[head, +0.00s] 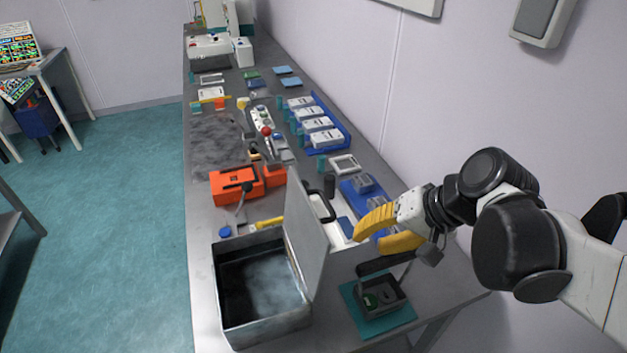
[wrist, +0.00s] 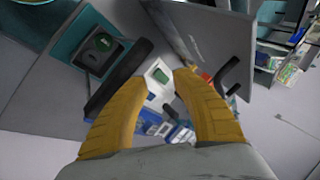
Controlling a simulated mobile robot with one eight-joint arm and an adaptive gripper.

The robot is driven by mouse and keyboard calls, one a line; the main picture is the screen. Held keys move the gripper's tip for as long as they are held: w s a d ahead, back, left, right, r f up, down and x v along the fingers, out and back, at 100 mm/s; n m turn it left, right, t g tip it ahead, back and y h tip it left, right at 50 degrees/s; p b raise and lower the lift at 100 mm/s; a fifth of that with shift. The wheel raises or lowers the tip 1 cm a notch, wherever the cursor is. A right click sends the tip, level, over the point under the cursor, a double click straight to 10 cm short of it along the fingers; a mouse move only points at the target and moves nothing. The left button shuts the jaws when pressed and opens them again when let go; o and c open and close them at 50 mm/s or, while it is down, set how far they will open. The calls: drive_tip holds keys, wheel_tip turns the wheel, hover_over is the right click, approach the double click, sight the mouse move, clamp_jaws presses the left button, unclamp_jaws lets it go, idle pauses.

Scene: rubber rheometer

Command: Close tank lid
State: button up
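The metal tank (head: 262,290) stands open at the near end of the bench, with a dark, hazy inside. Its grey lid (head: 306,236) is hinged at the tank's right side and stands nearly upright. The lid also shows as a grey plate in the wrist view (wrist: 215,45), with a dark handle (wrist: 229,72) near its edge. My gripper (head: 374,232) has yellow fingers and is to the right of the lid, apart from it. In the wrist view the fingers (wrist: 165,80) are spread with nothing between them.
A dark box with a green button (head: 380,297) sits on a teal mat (head: 352,318) right of the tank; a black bar (head: 385,263) shows above it. An orange case (head: 235,186) lies behind the tank. Blue trays (head: 345,140) and small devices fill the bench beyond.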

sight(328, 202)
drive_tip(key=w+d+r+n+g+y, duration=0.2)
drive_tip(key=w+r+y, duration=0.25)
drive_tip(key=y, duration=0.75)
drive_tip(key=a, duration=0.3)
drive_tip(key=w+a+f+b, duration=0.1)
drive_tip(key=a, duration=0.2)
drive_tip(key=a+b, duration=0.1)
drive_tip(key=a, duration=0.3)
drive_tip(key=shift+w+a+f, duration=0.1)
drive_tip(key=shift+w+f, duration=0.15)
drive_tip(key=shift+w, duration=0.15)
clamp_jaws()
